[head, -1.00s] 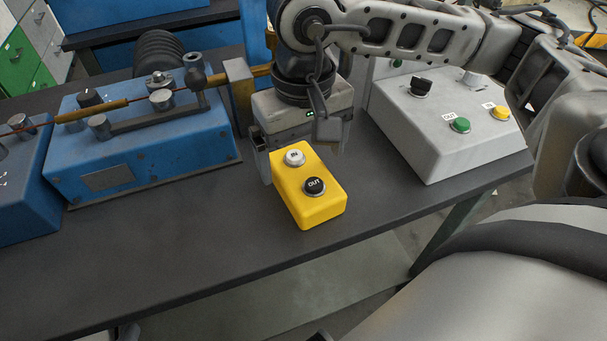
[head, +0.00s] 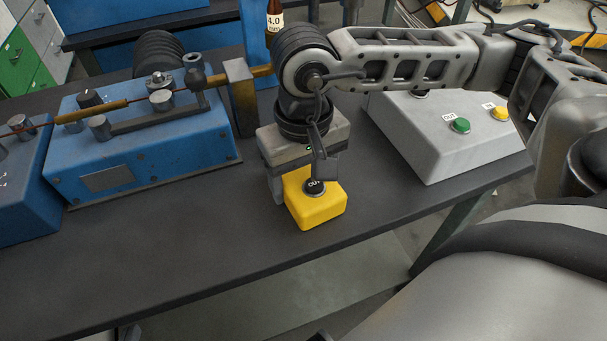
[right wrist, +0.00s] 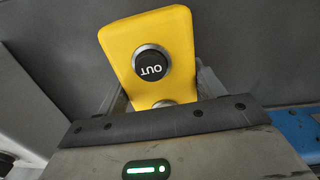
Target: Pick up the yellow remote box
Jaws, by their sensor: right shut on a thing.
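The yellow remote box (head: 318,208) sits on the dark workbench, near its front edge. Its black OUT button (head: 315,187) shows, while its rear part is hidden under my right gripper (head: 302,178). The right gripper points down over the box and is shut on it, with one finger visible along its left side. The right wrist view shows the box (right wrist: 178,32) between the fingers, with the OUT button facing up and a second button partly covered by the gripper body. My left gripper is not in view.
A blue winding machine (head: 150,145) stands on the workbench (head: 200,215) to the left. A grey control box (head: 450,145) with green and yellow buttons stands to the right. A brown bottle (head: 274,20) is behind. The bench front is clear.

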